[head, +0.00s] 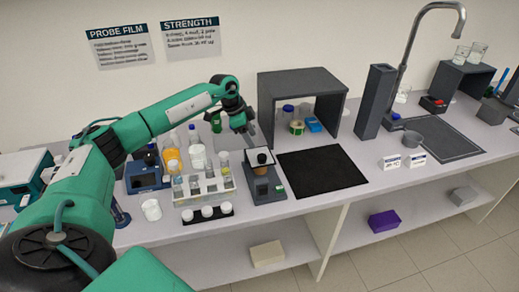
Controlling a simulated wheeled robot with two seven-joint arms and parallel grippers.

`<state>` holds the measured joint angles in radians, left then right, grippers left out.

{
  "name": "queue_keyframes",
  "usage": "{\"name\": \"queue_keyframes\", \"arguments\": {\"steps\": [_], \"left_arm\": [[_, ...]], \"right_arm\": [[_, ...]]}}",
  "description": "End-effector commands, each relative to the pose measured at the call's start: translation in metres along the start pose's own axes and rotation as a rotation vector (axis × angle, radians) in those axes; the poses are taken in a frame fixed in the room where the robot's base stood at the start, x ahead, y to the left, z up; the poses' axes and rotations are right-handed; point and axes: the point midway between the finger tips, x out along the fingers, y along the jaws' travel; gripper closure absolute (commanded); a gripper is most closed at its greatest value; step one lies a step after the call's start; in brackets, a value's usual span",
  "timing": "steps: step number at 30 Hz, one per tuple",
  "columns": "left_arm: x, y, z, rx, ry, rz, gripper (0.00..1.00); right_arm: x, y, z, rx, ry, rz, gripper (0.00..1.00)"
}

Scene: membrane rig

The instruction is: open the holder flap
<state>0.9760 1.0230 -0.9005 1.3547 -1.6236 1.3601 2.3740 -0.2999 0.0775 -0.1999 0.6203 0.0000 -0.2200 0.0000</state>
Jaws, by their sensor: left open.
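The holder (272,187) is a small dark grey unit on the bench, just left of the black mat. My right gripper is out of view.
A rack of tubes (204,190) and several bottles stand close left of the holder. A grey open shelf box (302,84) stands behind it. The black mat (322,169) to the right is bare. A dark tall block (376,101) and a sink are further right.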

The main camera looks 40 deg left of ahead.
Motion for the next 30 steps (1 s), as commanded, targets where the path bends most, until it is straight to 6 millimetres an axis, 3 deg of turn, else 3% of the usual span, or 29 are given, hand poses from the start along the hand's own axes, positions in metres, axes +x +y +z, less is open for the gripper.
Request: {"name": "queue_keyframes", "arguments": {"steps": [6, 12, 24, 25, 30], "left_arm": [[0.044, 0.001, -0.002, 0.0, 0.0, 0.004, 0.47], [0.071, 0.0, -0.002, 0.0, 0.002, 0.001, 0.47], [0.081, 0.0, -0.001, 0.002, 0.002, 0.0, 0.47], [0.081, 0.0, -0.001, 0.002, 0.002, 0.0, 0.48], [0.081, 0.0, -0.001, 0.002, 0.002, 0.0, 0.82]], "right_arm": [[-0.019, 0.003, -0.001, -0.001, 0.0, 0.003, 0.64], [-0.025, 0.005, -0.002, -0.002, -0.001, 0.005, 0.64], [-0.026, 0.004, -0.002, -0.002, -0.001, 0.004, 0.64], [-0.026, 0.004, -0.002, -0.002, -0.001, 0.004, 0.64], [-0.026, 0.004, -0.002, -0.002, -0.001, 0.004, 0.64]]}}
